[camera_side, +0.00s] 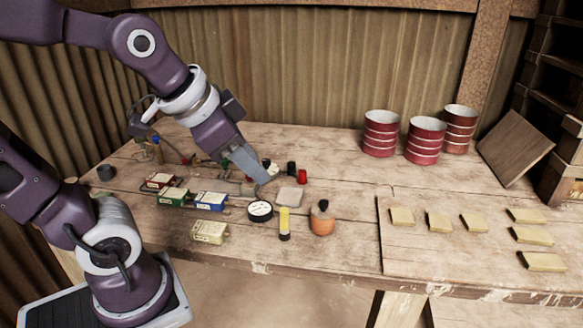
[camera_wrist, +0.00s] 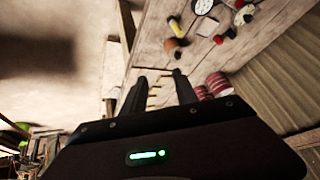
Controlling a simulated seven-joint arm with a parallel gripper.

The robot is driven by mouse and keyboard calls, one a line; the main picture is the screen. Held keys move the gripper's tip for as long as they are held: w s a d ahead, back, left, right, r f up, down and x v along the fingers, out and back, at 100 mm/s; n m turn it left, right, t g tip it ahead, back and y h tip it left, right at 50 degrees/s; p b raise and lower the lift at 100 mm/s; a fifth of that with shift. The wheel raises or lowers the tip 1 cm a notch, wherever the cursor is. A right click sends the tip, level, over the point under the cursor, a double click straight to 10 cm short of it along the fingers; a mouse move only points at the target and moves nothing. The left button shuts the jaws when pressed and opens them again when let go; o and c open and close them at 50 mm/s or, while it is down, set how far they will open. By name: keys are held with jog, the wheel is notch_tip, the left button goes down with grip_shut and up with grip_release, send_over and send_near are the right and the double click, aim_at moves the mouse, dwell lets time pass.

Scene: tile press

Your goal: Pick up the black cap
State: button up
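A small black cap (camera_side: 291,168) stands on the wooden bench beside a red cap (camera_side: 302,176). In the wrist view a small dark shape that looks like the black cap (camera_wrist: 231,33) lies near the top, beside the red one (camera_wrist: 218,39). My gripper (camera_side: 262,181) is over the cluttered part of the bench, left of and nearer than the black cap, not touching it. In the wrist view the two fingers of my gripper (camera_wrist: 157,86) are apart with nothing between them.
Around it lie a pale square block (camera_side: 290,196), a round gauge (camera_side: 260,211), a yellow tube (camera_side: 284,224), an orange bottle with a black top (camera_side: 322,221) and several small boxes (camera_side: 210,201). Red tins (camera_side: 381,135) stand behind right. Yellow tiles (camera_side: 438,222) lie on a board at right.

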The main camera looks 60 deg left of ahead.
jog(key=w+a+f+m+t+y, duration=0.1)
jog(key=w+a+m, duration=0.1)
jog(key=w+a, duration=0.4)
jog(key=w+a+f+m+y, duration=0.1)
jog(key=w+a+f+m, duration=0.15)
jog(key=w+a, duration=0.4)
jog(key=m+t+y, duration=0.3)
jog(key=m+y, duration=0.1)
jog(key=m, duration=1.3)
send_over(289, 165)
jog(key=s+d, duration=0.3)
jog(key=s, duration=0.2)
notch_tip(289, 165, down, 14)
jog(key=f+m, duration=0.2)
jog(key=f+m+t+h, duration=0.1)
jog(key=f+m, duration=0.2)
jog(key=a+f+m, duration=0.1)
jog(key=f+m, duration=0.1)
jog(key=shift+s+a+f+t, duration=0.1)
jog(key=shift+f+t, duration=0.1)
jog(key=shift+t, duration=0.1)
jog(key=shift+w+a+f+m+h, duration=0.1)
jog(key=shift+w+f+m+h, duration=0.15)
jog(key=shift+m+h, duration=0.1)
jog(key=x, duration=0.6)
jog(key=shift+w+r, duration=0.15)
jog(key=shift+w, duration=0.15)
grip_shut()
